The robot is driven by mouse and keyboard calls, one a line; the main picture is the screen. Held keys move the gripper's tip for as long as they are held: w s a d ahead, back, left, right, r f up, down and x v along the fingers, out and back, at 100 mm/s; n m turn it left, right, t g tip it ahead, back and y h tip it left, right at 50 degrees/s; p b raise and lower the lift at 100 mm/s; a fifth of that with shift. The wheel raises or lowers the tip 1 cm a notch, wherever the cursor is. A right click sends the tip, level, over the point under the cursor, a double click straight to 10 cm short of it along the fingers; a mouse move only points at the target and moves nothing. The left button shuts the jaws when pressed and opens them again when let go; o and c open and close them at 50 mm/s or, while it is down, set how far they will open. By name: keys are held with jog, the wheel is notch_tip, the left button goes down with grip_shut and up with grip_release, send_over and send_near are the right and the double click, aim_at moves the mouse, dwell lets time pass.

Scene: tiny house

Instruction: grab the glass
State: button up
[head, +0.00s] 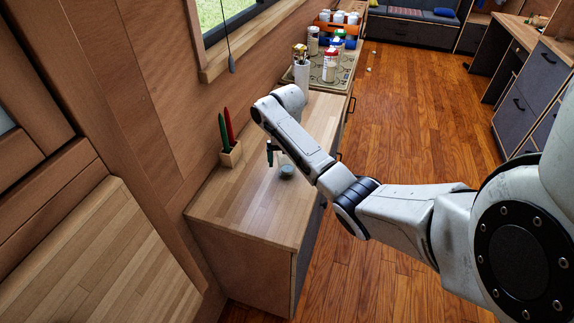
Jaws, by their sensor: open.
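A small blue-grey round object (287,171), likely the glass, stands on the wooden counter (240,198), near its front edge. It is small in the picture, so its details are hard to tell. My gripper (275,158) hangs from the end of my white arm, pointing down just behind and left of the glass. It is open. Part of it is hidden behind my forearm. I cannot tell whether the fingers touch the glass or are around it.
A wooden holder (231,155) with green and red items stands left of my gripper by the wall. The counter's near end is clear.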

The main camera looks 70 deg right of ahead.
jog(key=shift+c, duration=0.5)
jog(key=c, duration=1)
jog(key=shift+c, duration=0.4)
